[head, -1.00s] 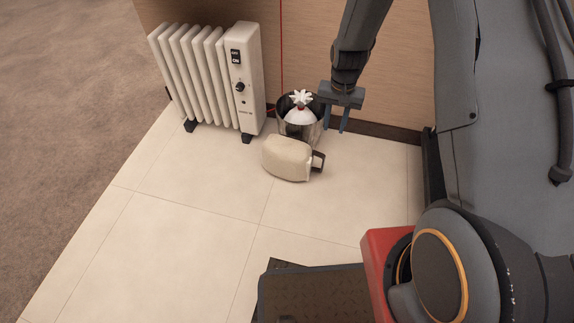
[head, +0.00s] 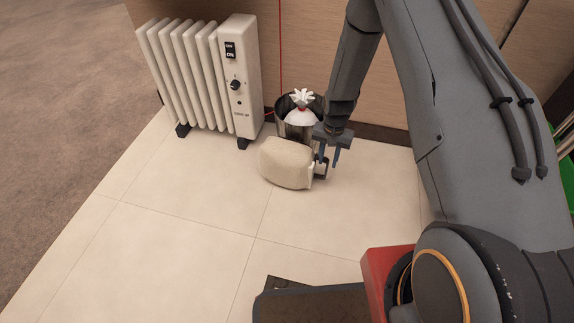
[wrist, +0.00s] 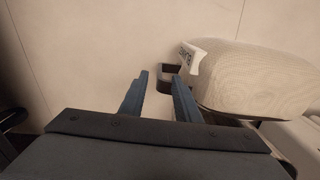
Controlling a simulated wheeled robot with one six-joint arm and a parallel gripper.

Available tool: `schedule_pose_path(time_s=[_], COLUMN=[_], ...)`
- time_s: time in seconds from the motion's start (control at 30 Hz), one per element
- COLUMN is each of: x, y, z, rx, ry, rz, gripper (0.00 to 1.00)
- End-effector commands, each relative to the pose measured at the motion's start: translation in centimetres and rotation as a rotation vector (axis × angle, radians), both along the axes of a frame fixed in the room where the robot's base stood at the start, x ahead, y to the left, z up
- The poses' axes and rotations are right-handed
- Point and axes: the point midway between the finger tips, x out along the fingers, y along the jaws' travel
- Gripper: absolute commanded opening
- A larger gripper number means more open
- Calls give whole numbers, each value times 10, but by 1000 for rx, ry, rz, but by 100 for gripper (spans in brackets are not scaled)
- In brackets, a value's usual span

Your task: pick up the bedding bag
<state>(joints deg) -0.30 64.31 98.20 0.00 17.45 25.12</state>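The bedding bag (head: 286,163) is a beige, rounded soft bag with a dark handle at its right end. It lies on the tiled floor in front of a dark bin. In the wrist view the bag (wrist: 255,78) fills the right side, and its dark handle loop (wrist: 165,78) sticks out to the left. My gripper (head: 328,164) is just right of the bag at the handle end. In the wrist view my gripper (wrist: 163,82) has its two fingers apart, with the handle close to the fingertips. I cannot tell whether the handle lies between them.
The dark bin (head: 284,120) with a white, spiky-topped item (head: 300,108) stands behind the bag. A white oil radiator (head: 205,80) is to its left. A wooden panel (head: 300,45) closes off the back.

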Motion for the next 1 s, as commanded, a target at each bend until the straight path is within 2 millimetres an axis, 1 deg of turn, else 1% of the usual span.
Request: schedule_pose_path(time_s=[0.2,0.3,0.4,0.57,0.6,0.73,1.0], x=[0,0,0,0,0,0,0], y=[0,0,0,0,0,0,0], z=[-33,-44,-47,-46,-46,-46,-46], rx=[0,0,0,0,0,0,0], ry=[2,1,0,0,0,0,1], rz=[0,0,0,0,0,0,0], gripper=[30,30,30,30,23,1,0])
